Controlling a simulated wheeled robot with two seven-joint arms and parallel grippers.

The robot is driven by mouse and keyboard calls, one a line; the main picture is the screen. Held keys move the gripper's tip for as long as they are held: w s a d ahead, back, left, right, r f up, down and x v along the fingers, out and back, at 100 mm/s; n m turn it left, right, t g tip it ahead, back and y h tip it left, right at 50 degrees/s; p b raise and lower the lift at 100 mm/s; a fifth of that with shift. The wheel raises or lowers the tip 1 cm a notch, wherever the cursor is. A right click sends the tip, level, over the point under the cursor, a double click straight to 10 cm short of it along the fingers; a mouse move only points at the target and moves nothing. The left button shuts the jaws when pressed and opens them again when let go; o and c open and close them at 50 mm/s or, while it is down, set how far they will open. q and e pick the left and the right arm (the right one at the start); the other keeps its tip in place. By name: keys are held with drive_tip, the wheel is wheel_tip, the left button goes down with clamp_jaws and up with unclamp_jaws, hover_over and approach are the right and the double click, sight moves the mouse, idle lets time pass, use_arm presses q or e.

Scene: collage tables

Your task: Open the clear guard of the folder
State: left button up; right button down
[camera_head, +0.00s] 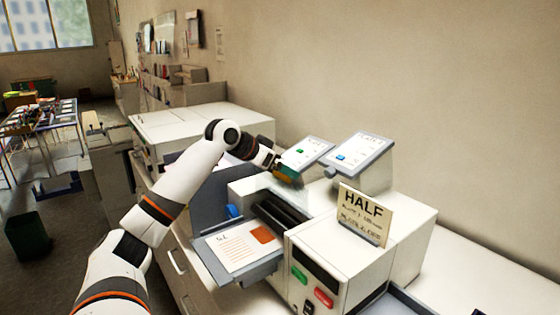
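The folder (345,262) is a white boxy machine on the counter. It has dark rollers (280,212) in an opening on top and a grey infeed tray (262,270) at its front left. A faint, see-through patch (293,194) above the rollers looks like the clear guard; its edges and angle are hard to make out. My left gripper (287,176) is at the back of the roller opening, close to this patch. Its fingers are small and partly hidden, so I cannot tell whether they touch the guard or are open. My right gripper is out of view.
A printed sheet (240,248) lies on the infeed tray. A HALF sign (364,215) stands on the folder. Two tilted panels (306,151) (358,158) stand behind it, near my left gripper. Green (299,274) and red (323,298) buttons are on the front.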

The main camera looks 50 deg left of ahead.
use_arm(q)
drive_tip(key=shift+d+f, duration=0.1)
drive_tip(key=shift+f, duration=0.2)
drive_tip(key=o, duration=1.1)
drive_tip(key=shift+s, duration=0.1)
drive_tip(key=shift+s+r+b, duration=0.3)
drive_tip(key=shift+s+b, duration=0.15)
drive_tip(key=shift+b, duration=0.1)
drive_tip(key=b+v, duration=0.5)
drive_tip(key=v, duration=0.6)
drive_tip(key=shift+r, duration=0.15)
drive_tip(key=shift+w, duration=0.15)
